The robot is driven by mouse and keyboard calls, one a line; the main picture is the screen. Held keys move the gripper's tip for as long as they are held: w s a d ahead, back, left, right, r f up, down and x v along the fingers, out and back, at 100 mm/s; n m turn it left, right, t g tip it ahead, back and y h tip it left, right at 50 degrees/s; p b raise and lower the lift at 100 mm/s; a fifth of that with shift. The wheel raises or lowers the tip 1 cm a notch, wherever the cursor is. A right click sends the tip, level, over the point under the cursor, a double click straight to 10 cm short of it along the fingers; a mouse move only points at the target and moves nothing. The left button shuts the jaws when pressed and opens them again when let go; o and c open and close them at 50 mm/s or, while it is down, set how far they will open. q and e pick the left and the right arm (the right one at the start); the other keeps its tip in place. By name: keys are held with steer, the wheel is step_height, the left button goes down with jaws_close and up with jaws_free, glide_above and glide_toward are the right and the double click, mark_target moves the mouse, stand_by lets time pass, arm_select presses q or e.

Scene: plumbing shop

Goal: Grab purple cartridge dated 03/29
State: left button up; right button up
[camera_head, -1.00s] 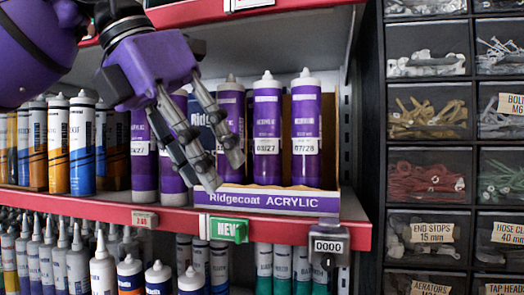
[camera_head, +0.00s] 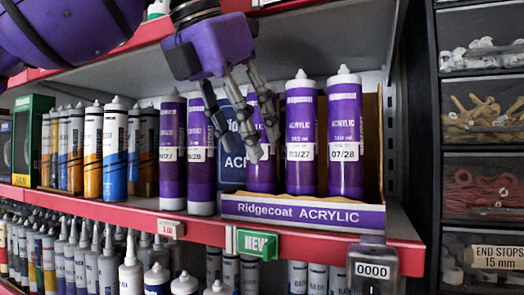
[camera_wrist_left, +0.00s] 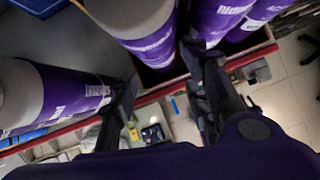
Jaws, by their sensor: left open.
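Three purple Ridgecoat cartridges stand upright in an open box (camera_head: 303,212). The right cartridge (camera_head: 345,110) reads 07/28 and the middle cartridge (camera_head: 301,112) reads 03/27. The left cartridge (camera_head: 262,176) has its date hidden behind my left gripper (camera_head: 262,148). Two more purple cartridges stand left of the box: one (camera_head: 172,125) seems to read 03/27, the other (camera_head: 202,170) ends in 28. No 03/29 is readable. My left gripper is open and empty, fingers pointing down. In the wrist view, a purple cartridge (camera_wrist_left: 150,50) shows beyond the gap between the fingers. My right gripper is not visible.
Orange and blue tubes (camera_head: 115,150) stand further left on the red-edged shelf (camera_head: 140,213). A green NEW tag (camera_head: 257,243) and a 0000 counter (camera_head: 373,272) hang at its edge. An upper shelf (camera_head: 130,55) lies close above. Parts bins (camera_head: 482,190) stand right.

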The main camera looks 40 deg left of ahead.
mark_target(261, 176)
arm_select(q)
steer(key=w+f, duration=0.1)
steer(key=w, duration=0.1)
steer(key=w+f, duration=0.1)
steer(key=w, duration=0.1)
steer(key=shift+w+a+f, duration=0.1)
steer(key=shift+a+f, duration=0.1)
steer(key=shift+f, duration=0.1)
steer(key=shift+c, duration=0.5)
jaws_close()
